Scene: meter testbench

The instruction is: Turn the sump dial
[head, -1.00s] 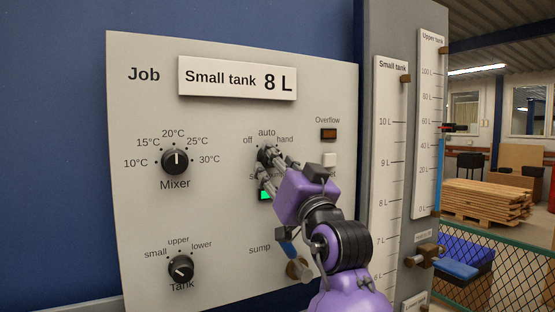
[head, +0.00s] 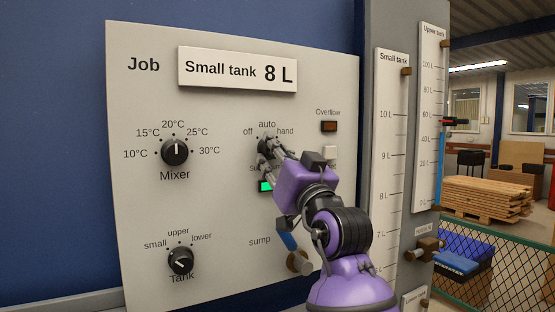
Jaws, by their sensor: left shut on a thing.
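The sump dial (head: 264,146) is a dark knob on the grey panel, under the marks off, auto and hand. My left gripper (head: 267,152), on a purple wrist, is shut on this dial from the lower right. The fingers cover most of the knob, so I cannot tell which mark it points to. The label under the dial is mostly hidden, with only its first letters showing. A green lamp (head: 265,187) is lit just below, partly behind the gripper. My right gripper is not in view.
The Mixer dial (head: 175,152) and Tank dial (head: 180,261) are on the left of the panel. A valve with a blue lever (head: 287,235) is below my gripper, beside the word sump. A white button (head: 330,153) and the dark Overflow lamp (head: 329,127) are close on the right.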

